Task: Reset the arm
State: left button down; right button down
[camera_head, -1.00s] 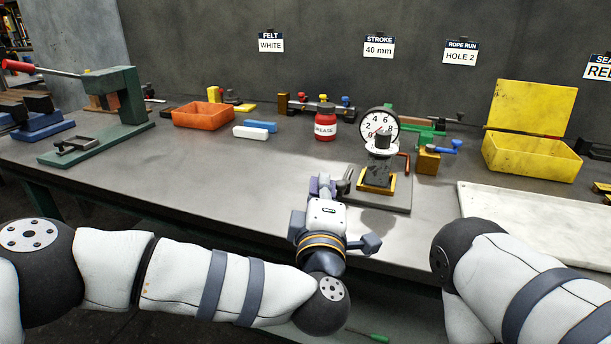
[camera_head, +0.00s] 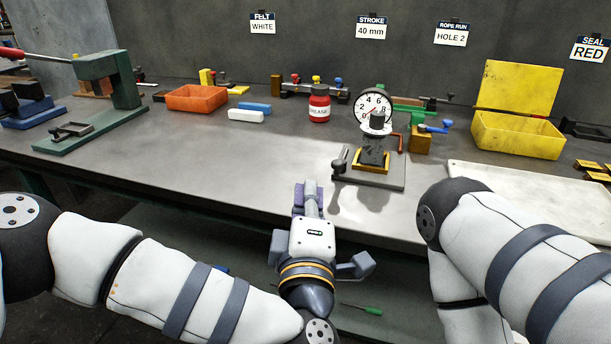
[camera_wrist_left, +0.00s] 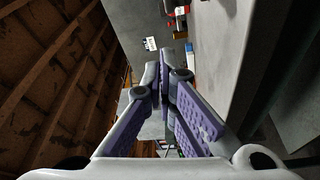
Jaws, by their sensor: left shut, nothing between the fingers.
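My left gripper (camera_head: 309,190) is at the front edge of the workbench, in front of the dial gauge stand (camera_head: 372,165) and to its left. Its purple-padded fingers are together with nothing between them, and they also show closed in the left wrist view (camera_wrist_left: 165,85). A gap separates the gripper from the stand. The round white dial gauge (camera_head: 373,106) stands upright behind the small post. My right arm (camera_head: 540,255) comes in at the right; its gripper is not in view.
The grey workbench (camera_head: 240,170) has free room at its middle front. A green press (camera_head: 115,100) stands at the left. An orange bin (camera_head: 197,98), a red grease jar (camera_head: 319,105) and a yellow box (camera_head: 518,138) stand towards the back. A white slab (camera_head: 530,200) lies at the right.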

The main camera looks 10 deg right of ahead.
pick_arm(q)
jog(key=shift+s+d, duration=0.1)
jog(key=shift+s, duration=0.2)
jog(key=s+a+f+m+g+h, duration=0.1)
jog(key=s+f+m+g, duration=0.3)
jog(key=f, duration=0.4)
jog(key=s+a+f+m+g+h, duration=0.1)
jog(key=s+f+m+g+h, duration=0.25)
jog(key=f, duration=0.55)
jog(key=s+a+f+m+g+y, duration=0.3)
jog(key=s+a+f+g+y, duration=0.15)
jog(key=s+a+f, duration=0.65)
jog(key=s+a+f+m+g+y+p, duration=0.1)
jog(key=s+a+g+y, duration=0.3)
jog(key=s+a, duration=1.5)
jog(key=s+f+m+g, duration=0.1)
jog(key=s+g, duration=0.1)
jog(key=g, duration=0.2)
jog(key=shift+s+a+f+g+y, duration=0.15)
jog(key=shift+s+a+g+y, duration=0.15)
jog(key=shift+s+g, duration=0.1)
pick_arm(e)
jog(key=shift+w+r+t, duration=0.4)
jog(key=shift+w+r, duration=0.45)
jog(key=shift+w, duration=0.05)
